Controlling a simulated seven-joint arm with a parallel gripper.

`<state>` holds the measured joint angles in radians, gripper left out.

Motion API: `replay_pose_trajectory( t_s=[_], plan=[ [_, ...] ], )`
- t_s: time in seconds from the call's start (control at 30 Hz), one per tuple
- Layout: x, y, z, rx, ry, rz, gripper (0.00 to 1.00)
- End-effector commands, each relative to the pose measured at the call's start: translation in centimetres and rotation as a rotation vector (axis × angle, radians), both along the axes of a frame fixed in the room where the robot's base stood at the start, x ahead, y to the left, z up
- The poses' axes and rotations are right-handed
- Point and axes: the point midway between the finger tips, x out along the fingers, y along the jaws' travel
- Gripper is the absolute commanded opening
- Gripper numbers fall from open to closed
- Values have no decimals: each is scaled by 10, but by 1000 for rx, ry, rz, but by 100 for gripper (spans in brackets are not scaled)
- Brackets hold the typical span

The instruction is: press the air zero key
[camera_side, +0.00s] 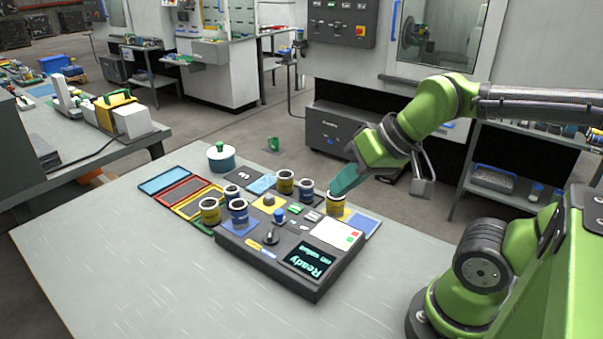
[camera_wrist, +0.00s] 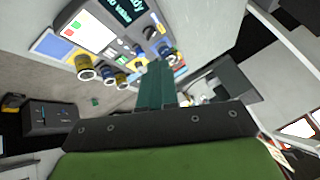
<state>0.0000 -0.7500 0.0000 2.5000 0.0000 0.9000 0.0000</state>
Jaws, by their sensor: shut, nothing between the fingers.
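The dark control box (camera_side: 268,272) lies on the table with a lit display (camera_side: 311,259) reading "Ready". The key labels are too small to read, so I cannot tell which is the air zero key. My gripper (camera_side: 336,191) is shut and empty, beyond the box's far side, near a yellow can (camera_side: 336,206). The wrist view shows its teal fingers (camera_wrist: 157,66) pointing towards the box's keys (camera_wrist: 122,44).
Several yellow and blue cans, including a yellow one (camera_side: 285,182) and a blue one (camera_side: 238,212), stand around the box. A teal pot (camera_side: 221,160) and coloured trays (camera_side: 188,190) lie to the left. The table's front left (camera_side: 110,260) is clear.

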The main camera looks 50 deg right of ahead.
Motion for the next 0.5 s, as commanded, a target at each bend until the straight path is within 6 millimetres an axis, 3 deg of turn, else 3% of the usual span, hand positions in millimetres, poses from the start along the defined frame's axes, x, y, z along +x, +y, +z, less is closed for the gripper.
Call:
replay_pose_trajectory(
  t_s=[0.5],
  plan=[
    [2, -6, -3, 1, 15, -26, 0]
  ],
)
